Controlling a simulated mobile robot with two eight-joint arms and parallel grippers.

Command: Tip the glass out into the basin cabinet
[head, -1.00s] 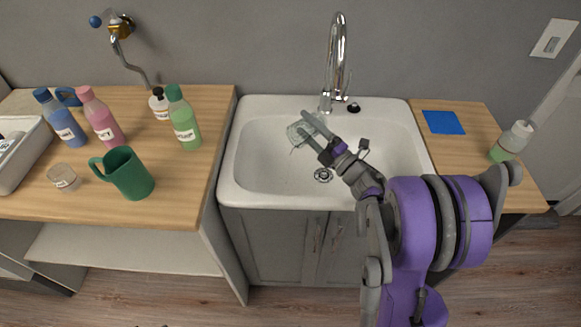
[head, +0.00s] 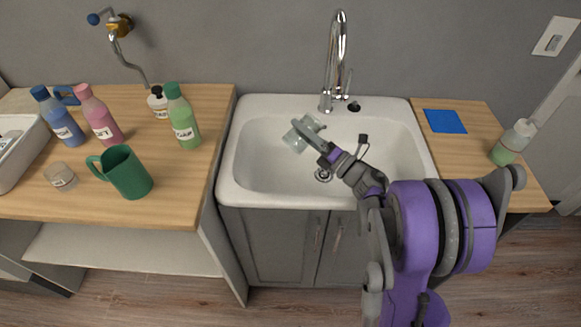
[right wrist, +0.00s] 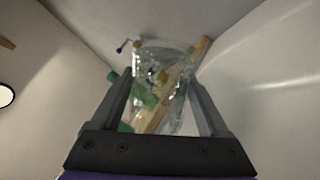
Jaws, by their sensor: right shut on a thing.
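The basin cabinet (head: 240,170) stands in the middle of the head view, with a white sink on top. My right gripper (head: 316,137) is over the basin, left of its middle. It is shut on the clear glass (head: 302,132), which is tilted over to the left above the bowl. In the right wrist view the glass (right wrist: 160,85) sits between the two fingers of the gripper (right wrist: 165,100), and the counter shows through it. I cannot make out any liquid in it. My left gripper is not in view.
A chrome faucet (head: 334,70) rises at the back of the sink. On the left counter stand a green mug (head: 128,173), a small jar (head: 61,177) and several bottles. The right counter holds a blue square (head: 444,122) and a bottle with green liquid (head: 512,143).

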